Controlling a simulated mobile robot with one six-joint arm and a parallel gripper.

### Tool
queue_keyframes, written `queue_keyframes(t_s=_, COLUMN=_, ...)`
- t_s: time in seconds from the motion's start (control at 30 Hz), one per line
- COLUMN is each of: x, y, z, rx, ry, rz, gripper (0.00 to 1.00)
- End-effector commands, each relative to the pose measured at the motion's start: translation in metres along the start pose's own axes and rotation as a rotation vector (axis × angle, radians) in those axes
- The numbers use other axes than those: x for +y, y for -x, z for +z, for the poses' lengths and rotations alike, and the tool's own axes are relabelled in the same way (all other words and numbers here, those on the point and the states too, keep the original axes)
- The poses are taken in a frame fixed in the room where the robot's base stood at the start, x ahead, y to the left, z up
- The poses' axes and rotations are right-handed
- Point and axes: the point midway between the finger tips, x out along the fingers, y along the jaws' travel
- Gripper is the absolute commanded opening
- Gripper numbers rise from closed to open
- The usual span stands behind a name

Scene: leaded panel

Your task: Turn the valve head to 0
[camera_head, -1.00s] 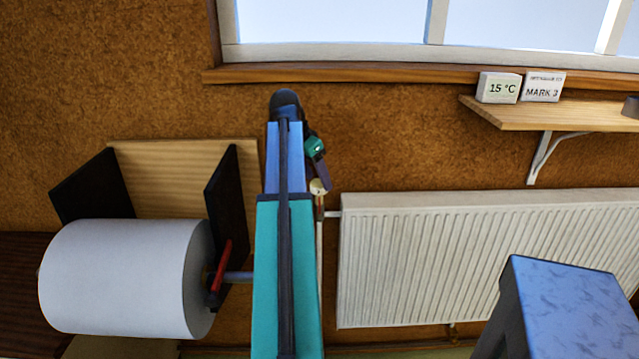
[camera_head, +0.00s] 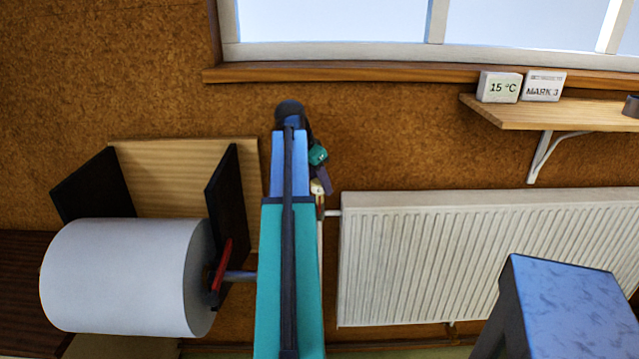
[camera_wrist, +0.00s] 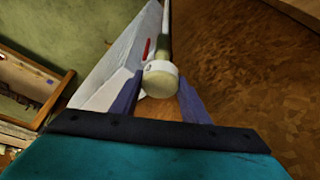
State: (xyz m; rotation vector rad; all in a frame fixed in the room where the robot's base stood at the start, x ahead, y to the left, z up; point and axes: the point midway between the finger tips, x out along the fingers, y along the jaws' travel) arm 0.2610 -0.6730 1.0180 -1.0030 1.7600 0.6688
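The valve head (camera_wrist: 160,79) is a small cream round knob on a pipe beside the radiator. In the wrist view it sits between the two spread fingers of my gripper (camera_wrist: 157,98), with gaps visible at its sides. A red mark (camera_wrist: 147,48) shows just beyond it. In the head view the valve head (camera_head: 317,187) is small and partly hidden by my gripper (camera_head: 322,178) and arm. I cannot read any number on the valve head. The white radiator (camera_head: 440,260) stands to its right.
A large white roll (camera_head: 125,278) on a holder with dark side plates and a red lever (camera_head: 222,265) is left of my arm. A shelf (camera_head: 560,117) holds a 15 °C display (camera_head: 499,87) and a MARK 3 card (camera_head: 543,86). A blue-topped block (camera_head: 570,290) stands at lower right.

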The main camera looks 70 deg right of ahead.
Motion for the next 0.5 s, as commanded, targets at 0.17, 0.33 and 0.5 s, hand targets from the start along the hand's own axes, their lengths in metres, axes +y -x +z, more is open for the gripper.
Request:
queue_keyframes(t_s=0.17, x=0.0018, y=0.0004, z=-0.0003, rx=-0.001, ry=0.02, rz=-0.006, gripper=0.19)
queue_keyframes(t_s=0.33, x=0.0023, y=0.0006, z=-0.0004, rx=-0.002, ry=0.084, rz=-0.032, gripper=0.19)
queue_keyframes(t_s=0.5, x=0.0016, y=-0.0002, z=-0.0006, rx=-0.001, ry=0.125, rz=-0.048, gripper=0.19)
